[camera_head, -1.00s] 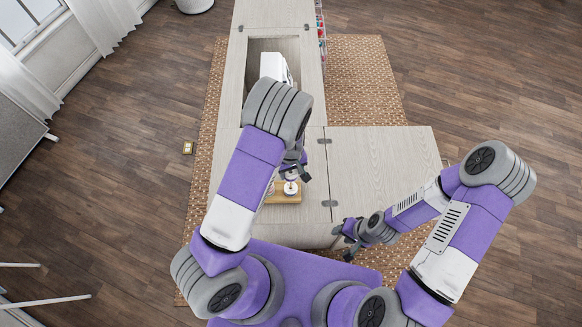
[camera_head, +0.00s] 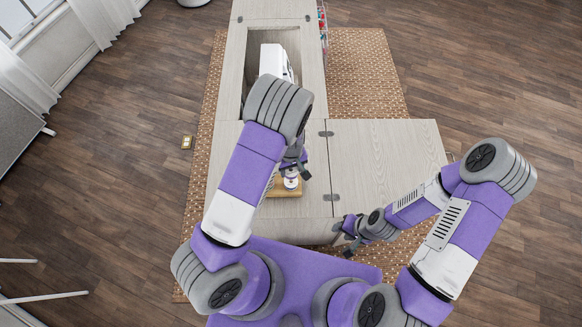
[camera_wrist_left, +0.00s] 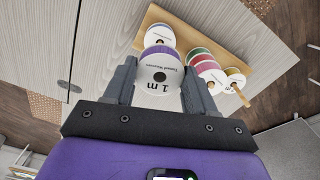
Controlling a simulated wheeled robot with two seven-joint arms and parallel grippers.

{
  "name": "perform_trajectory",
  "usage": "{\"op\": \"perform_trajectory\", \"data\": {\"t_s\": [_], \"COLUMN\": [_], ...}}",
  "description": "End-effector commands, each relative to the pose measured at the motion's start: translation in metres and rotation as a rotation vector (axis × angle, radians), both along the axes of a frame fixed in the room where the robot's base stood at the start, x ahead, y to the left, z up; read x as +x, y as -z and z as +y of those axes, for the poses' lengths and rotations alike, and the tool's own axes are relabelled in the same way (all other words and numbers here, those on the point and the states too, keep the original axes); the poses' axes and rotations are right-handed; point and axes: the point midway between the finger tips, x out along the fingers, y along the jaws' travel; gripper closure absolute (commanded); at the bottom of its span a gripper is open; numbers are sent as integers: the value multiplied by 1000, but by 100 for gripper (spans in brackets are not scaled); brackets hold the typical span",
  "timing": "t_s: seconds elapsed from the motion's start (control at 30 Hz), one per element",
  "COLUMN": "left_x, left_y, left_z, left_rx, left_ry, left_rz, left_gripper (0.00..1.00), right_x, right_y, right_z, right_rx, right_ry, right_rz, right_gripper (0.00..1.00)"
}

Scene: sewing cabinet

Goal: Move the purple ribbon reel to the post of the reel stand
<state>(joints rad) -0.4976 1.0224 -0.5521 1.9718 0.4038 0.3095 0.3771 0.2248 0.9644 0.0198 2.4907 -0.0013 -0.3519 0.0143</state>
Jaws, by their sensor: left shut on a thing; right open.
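My left gripper (camera_wrist_left: 160,88) is shut on the purple ribbon reel (camera_wrist_left: 162,70), whose white label faces the wrist camera and whose purple rim shows at its top. The reel stand (camera_wrist_left: 205,32) is a light wooden board just beyond the held reel in the left wrist view; it also shows in the head view (camera_head: 286,192). Several reels with white labels sit on it. Whether the held reel touches the stand or a post cannot be told. In the head view my left gripper (camera_head: 300,170) is partly hidden by my arm. My right gripper (camera_head: 345,236) is open and empty at the cabinet's front edge.
The pale wooden cabinet top (camera_head: 385,160) is clear on the right. A white sewing machine (camera_head: 276,60) sits in the recess behind my left arm. A woven rug (camera_head: 365,75) lies under the cabinet. Metal hinges (camera_head: 331,197) lie along the panel seam.

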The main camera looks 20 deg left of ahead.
Motion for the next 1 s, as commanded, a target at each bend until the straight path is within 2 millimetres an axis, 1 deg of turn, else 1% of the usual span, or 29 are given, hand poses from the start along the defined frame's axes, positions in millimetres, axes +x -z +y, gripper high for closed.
{"op": "perform_trajectory", "data": {"t_s": [0.37,1.0], "left_x": [0,0], "left_y": [1,17], "left_z": [0,0], "left_rx": [0,0], "left_ry": [0,1], "left_rz": [0,0], "left_gripper": [74,74], "right_x": [0,0], "right_y": [1,14], "right_z": [0,0], "right_rx": [0,0], "right_ry": [0,0], "right_rz": [0,0], "right_gripper": [57,57]}}
